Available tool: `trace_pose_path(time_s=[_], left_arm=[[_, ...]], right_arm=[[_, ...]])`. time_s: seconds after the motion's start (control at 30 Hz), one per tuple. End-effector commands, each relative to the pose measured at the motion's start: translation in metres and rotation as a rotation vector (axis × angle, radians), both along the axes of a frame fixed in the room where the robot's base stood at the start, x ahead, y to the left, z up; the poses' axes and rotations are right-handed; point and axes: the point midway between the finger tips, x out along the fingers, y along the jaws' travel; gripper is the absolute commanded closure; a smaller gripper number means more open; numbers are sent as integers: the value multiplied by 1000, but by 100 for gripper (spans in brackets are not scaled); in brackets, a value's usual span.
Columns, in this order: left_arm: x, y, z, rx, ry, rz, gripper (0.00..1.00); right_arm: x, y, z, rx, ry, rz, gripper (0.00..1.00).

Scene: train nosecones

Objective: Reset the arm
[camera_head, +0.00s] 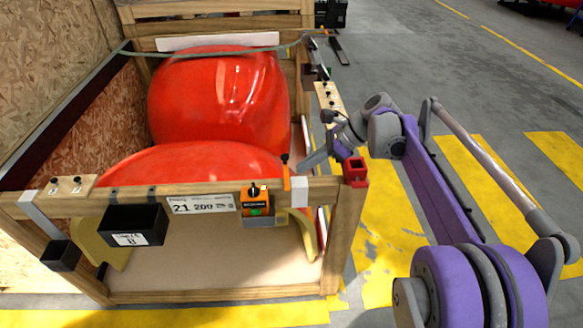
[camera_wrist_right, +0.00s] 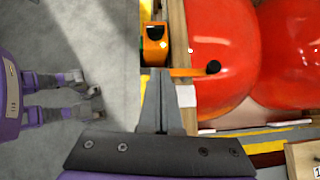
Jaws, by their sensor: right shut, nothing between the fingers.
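My right arm comes in from the right in the head view. My left gripper does not show in the head view.
Two red nosecones (camera_head: 220,95) (camera_head: 190,163) sit in the crate. The crate's front rail carries a black bin (camera_head: 133,224), a label (camera_head: 200,204) and the orange box (camera_head: 256,203). A red holder (camera_head: 355,172) sits at its right corner. Open floor (camera_head: 400,65) lies right of the crate.

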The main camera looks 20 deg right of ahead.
Motion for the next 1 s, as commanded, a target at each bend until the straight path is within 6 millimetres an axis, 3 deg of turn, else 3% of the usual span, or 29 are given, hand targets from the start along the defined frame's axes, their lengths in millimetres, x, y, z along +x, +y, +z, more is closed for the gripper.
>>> trace_pose_path(time_s=[0.23, 0.37, 0.63, 0.8, 1.0], left_arm=[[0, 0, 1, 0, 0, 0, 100], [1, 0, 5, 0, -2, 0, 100], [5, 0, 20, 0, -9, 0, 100], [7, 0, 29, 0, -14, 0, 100], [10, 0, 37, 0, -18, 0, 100]], right_arm=[[-5, 1, 3, -18, -11, 17, 100], [-27, 18, -2, -127, -90, 124, 100], [-127, 58, -36, -586, -410, 664, 100], [-189, 64, -66, -873, -605, 1079, 100], [-236, 60, -96, -1116, -757, 1484, 100]])
